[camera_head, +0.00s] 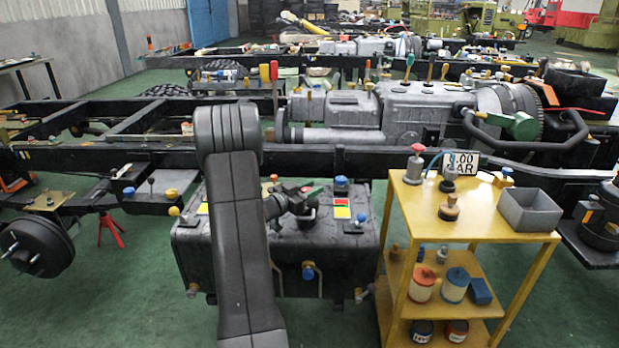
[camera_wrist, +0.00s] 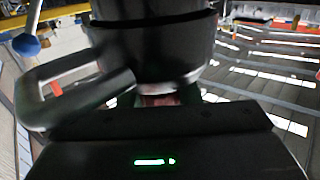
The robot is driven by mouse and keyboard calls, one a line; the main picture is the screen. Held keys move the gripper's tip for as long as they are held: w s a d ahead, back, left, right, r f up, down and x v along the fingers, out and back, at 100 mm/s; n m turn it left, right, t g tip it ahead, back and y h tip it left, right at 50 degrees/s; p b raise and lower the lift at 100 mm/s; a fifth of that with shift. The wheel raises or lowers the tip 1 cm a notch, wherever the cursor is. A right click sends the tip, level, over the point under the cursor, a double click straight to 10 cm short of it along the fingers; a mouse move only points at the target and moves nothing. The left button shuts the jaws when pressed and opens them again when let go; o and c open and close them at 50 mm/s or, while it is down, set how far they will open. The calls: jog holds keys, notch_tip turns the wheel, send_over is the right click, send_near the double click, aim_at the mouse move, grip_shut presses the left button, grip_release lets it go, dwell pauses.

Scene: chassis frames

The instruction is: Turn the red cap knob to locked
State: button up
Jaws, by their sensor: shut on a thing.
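My gripper (camera_head: 304,207) is at the end of my dark arm, low over the top of the black tank (camera_head: 275,245). It is shut on the red cap knob, which is mostly hidden by the gripper and arm. In the wrist view a small reddish patch of the knob (camera_wrist: 160,99) shows between dark parts. The knob's turn angle cannot be read. Coloured label plates with red, yellow and green bands lie on the tank top, one (camera_head: 341,208) right of the gripper and one (camera_head: 202,208) left of my arm.
A blue knob (camera_head: 341,185) stands close behind the right plate. A black chassis rail (camera_head: 360,160) runs behind the tank. A yellow cart (camera_head: 480,218) with a grey bin (camera_head: 529,209) and several small items stands at the right. Green floor (camera_head: 150,300) is open at front left.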

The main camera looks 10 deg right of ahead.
jog(key=m+g+p, duration=0.1)
jog(key=m+g, duration=0.1)
jog(key=g, duration=0.1)
jog(key=m+g+h+p, duration=0.1)
jog(key=g, duration=0.2)
jog(key=m+g+h+p, duration=0.1)
jog(key=m+g, duration=0.1)
jog(key=shift+s+d+m+g, duration=0.1)
jog(key=shift+s+m+g, duration=0.2)
jog(key=shift+s+g, duration=0.1)
jog(key=m+g, duration=0.1)
jog(key=g, duration=0.1)
jog(key=m+g, duration=0.1)
jog(key=g, duration=0.1)
jog(key=m+g, duration=0.1)
jog(key=m, duration=0.1)
jog(key=shift+s+g+y, duration=0.25)
jog(key=shift+g+y, duration=0.15)
jog(key=shift+s+m+g+y, duration=0.1)
jog(key=shift+m+g+y, duration=0.6)
jog(key=shift+g, duration=0.4)
jog(key=shift+m+g, duration=0.3)
jog(key=o, duration=1)
